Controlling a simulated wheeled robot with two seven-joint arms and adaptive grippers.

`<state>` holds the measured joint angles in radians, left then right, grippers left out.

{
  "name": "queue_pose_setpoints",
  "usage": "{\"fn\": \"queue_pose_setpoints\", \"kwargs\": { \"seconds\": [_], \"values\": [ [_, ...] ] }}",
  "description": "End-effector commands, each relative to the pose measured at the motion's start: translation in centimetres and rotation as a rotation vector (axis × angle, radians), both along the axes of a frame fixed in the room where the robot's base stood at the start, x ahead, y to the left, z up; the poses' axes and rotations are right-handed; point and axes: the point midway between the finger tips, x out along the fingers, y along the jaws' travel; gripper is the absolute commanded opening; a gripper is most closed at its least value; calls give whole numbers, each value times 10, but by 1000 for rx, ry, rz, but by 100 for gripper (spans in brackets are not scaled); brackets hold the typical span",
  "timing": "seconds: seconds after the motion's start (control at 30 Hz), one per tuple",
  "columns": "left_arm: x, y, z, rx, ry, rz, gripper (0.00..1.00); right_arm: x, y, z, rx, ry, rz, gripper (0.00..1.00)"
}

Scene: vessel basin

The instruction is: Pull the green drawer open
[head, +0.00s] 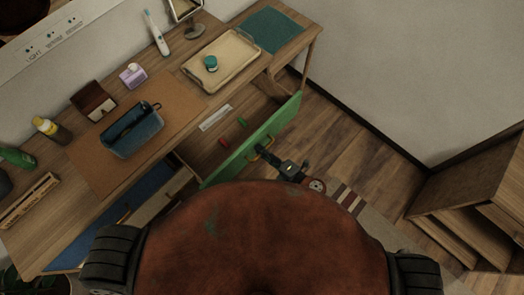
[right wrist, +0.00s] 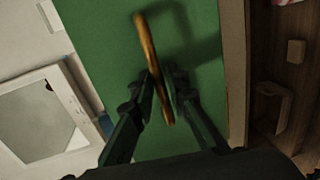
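The green drawer (head: 285,117) is part of the long wooden desk. It stands pulled out, with its inside showing between the desk edge and the green front. My right gripper (head: 263,152) is at its handle, on the outer side of the front. In the right wrist view the brass handle (right wrist: 149,50) runs between the two fingers of the right gripper (right wrist: 161,80), which are closed around it against the green front (right wrist: 100,35). My left gripper is not in view.
Small red and green items (head: 225,142) and a white strip (head: 215,118) lie in the drawer. A tray (head: 237,78), a blue case (head: 138,139) and bottles stand on the desk (head: 65,205). Wood floor (head: 350,125) is free to the right, before a wooden cabinet (head: 455,190).

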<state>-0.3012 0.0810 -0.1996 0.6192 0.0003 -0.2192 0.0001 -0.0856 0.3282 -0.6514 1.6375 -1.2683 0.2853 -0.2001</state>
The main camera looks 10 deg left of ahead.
Motion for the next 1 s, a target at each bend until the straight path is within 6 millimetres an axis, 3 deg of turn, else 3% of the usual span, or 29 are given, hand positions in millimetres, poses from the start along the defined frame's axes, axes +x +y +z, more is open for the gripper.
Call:
{"fn": "queue_pose_setpoints", "kwargs": {
  "seconds": [0.17, 0.6, 1.0],
  "values": [
    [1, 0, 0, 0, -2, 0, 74, -10, -14, 2, -3, 2, -1, 15],
    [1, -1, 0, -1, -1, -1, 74, -60, -80, 20, -2, 2, -1, 15],
    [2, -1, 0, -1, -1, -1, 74, -71, -94, 24, -1, 1, 0, 15]
  ]
}}
